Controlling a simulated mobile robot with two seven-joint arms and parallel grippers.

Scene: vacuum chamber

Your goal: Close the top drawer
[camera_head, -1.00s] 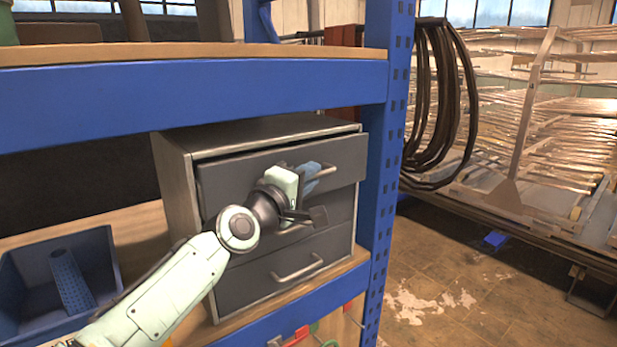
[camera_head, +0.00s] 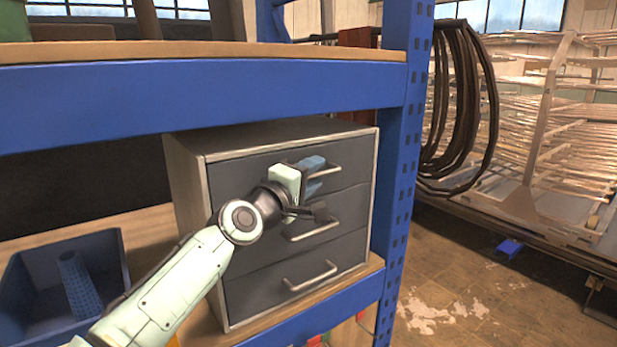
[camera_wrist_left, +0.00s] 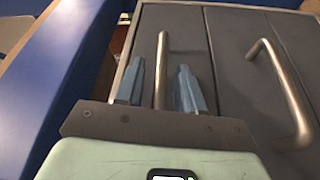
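The grey drawer cabinet (camera_head: 187,190) stands on a wooden shelf. Its top drawer (camera_head: 235,180) looks flush with the cabinet front. The top drawer's bar handle (camera_head: 328,170) also shows in the left wrist view (camera_wrist_left: 162,65). My left gripper (camera_head: 313,176) is at this handle. In the left wrist view, its two blue fingers (camera_wrist_left: 160,88) stand apart, one on each side of the handle, with gaps visible. The gripper partly hides the top drawer's front in the head view. My right gripper is not in view.
The middle drawer (camera_head: 350,205) and bottom drawer (camera_head: 245,290) look shut. A blue rack post (camera_head: 400,190) stands just right of the cabinet, and a blue beam (camera_head: 200,92) crosses above. A blue bin (camera_head: 120,262) sits on the shelf at left.

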